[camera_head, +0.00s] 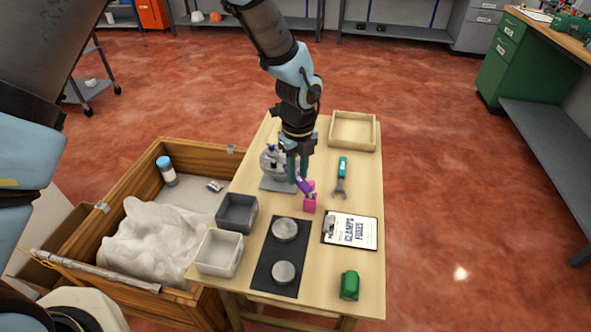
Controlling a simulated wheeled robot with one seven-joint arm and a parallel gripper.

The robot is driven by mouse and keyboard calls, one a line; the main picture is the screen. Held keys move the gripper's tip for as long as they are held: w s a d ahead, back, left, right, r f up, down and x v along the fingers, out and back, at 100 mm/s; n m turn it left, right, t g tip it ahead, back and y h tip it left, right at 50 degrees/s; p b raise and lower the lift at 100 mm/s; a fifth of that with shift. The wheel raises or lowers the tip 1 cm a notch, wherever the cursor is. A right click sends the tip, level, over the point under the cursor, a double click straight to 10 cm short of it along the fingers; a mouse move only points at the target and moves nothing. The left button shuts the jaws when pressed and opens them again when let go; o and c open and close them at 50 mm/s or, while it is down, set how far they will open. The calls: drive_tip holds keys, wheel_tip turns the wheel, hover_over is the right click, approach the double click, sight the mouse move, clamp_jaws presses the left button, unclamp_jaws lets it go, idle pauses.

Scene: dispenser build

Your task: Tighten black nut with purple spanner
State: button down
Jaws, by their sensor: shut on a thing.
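My gripper (298,176) points down over the back middle of the table and is shut on the purple spanner (306,188). The spanner is tilted, with its lower end at a small pink block or holder (310,204); I cannot tell whether they touch. Just left of my gripper, a grey and white dispenser assembly (268,166) stands on a grey plate (276,186). My gripper partly covers it. I cannot make out the black nut; it is too small or hidden.
On the table are a teal-handled spanner (342,172), a wooden tray (353,131), a clipboard (350,232), a black mat (263,278) with two grey discs, a green object (349,285), a dark bin (237,213) and a pale bin (219,252). A wooden crate (165,305) adjoins the left side.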

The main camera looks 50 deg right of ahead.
drive_tip(key=shift+f+b, duration=0.5)
drive_tip(key=shift+f, duration=0.45)
drive_tip(key=shift+w+f+b, duration=0.1)
drive_tip(key=shift+f+b, duration=0.7)
drive_tip(key=shift+f, duration=0.45)
drive_tip(key=shift+a, duration=0.1)
drive_tip(key=shift+w+a+m+p, duration=0.2)
drive_tip(key=shift+a+m+p, duration=0.1)
drive_tip(key=shift+a+m, duration=0.3)
drive_tip(key=shift+w+a+m+p, duration=0.15)
drive_tip(key=shift+a+m+p, duration=0.15)
drive_tip(key=shift+a+m, duration=0.25)
drive_tip(key=shift+w+a+m+p, duration=0.35)
drive_tip(key=shift+a+m, duration=0.15)
drive_tip(key=shift+m, duration=0.1)
drive_tip(key=shift+w+a+m+p, duration=0.25)
drive_tip(key=shift+a+m+p, duration=0.05)
drive_tip(key=shift+a+m, duration=0.25)
